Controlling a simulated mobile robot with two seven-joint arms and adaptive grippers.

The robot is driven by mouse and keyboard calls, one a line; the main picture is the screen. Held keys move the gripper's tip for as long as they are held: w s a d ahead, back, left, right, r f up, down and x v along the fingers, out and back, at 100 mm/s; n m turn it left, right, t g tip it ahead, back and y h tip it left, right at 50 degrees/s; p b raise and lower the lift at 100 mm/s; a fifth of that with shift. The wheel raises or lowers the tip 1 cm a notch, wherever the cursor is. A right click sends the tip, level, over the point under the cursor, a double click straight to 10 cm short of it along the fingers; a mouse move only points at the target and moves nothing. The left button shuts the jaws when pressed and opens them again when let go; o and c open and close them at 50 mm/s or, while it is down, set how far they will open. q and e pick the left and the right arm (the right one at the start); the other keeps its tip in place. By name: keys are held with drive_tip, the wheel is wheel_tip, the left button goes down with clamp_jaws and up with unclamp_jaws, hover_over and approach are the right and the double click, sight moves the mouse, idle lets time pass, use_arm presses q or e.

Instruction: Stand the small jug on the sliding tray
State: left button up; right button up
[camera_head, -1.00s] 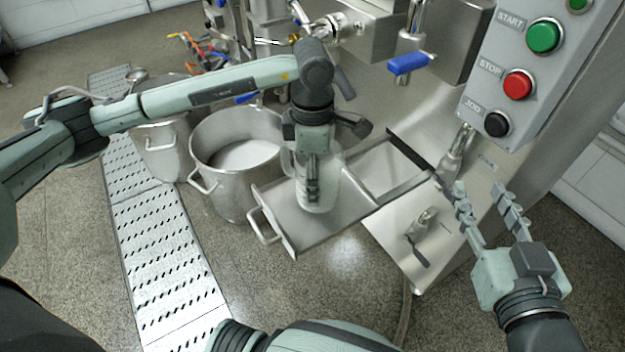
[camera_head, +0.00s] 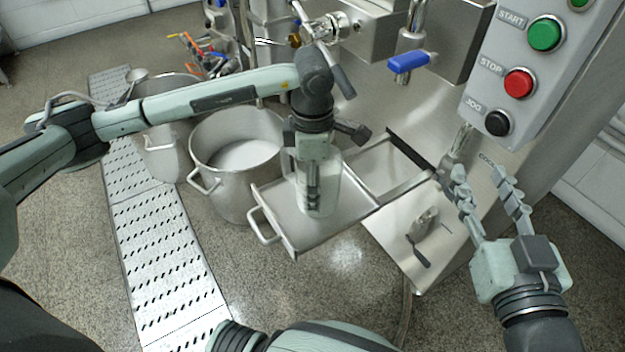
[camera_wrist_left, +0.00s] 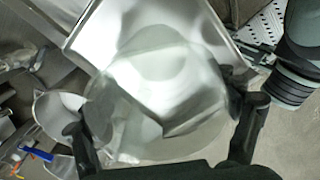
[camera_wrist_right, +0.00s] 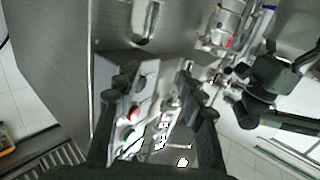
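The small jug (camera_head: 327,190) is clear and see-through. It is upright over the left part of the sliding tray (camera_head: 276,212), a flat steel tray with a loop handle at its left end. My left gripper (camera_head: 314,195) is shut on the jug from above and hides part of it. In the left wrist view the jug (camera_wrist_left: 150,95) lies between the two fingers, with the tray behind it. Whether its base touches the tray is hard to tell. My right gripper (camera_head: 482,180) is open and empty, in front of the machine at the right.
A steel pot (camera_head: 215,175) with white contents stands left of the tray. A control box (camera_head: 540,75) with green, red and black buttons is at upper right. A blue-handled valve (camera_head: 408,62) hangs above the tray. A perforated drain cover (camera_head: 170,265) crosses the floor.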

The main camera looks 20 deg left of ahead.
drive_tip(key=shift+f, duration=0.15)
use_arm(q)
drive_tip(key=shift+r, duration=0.35)
wheel_tip(320, 180, up, 12)
drive_tip(key=p, duration=0.1)
drive_tip(key=shift+f, duration=0.2)
use_arm(e)
drive_tip(key=s+d+f+g+h, duration=0.1)
drive_tip(key=d+f+g+h, duration=0.1)
drive_tip(key=f, duration=0.4)
drive_tip(key=shift+d+f+g, duration=0.15)
drive_tip(key=shift+d+g, duration=0.55)
drive_tip(key=shift+d, duration=0.1)
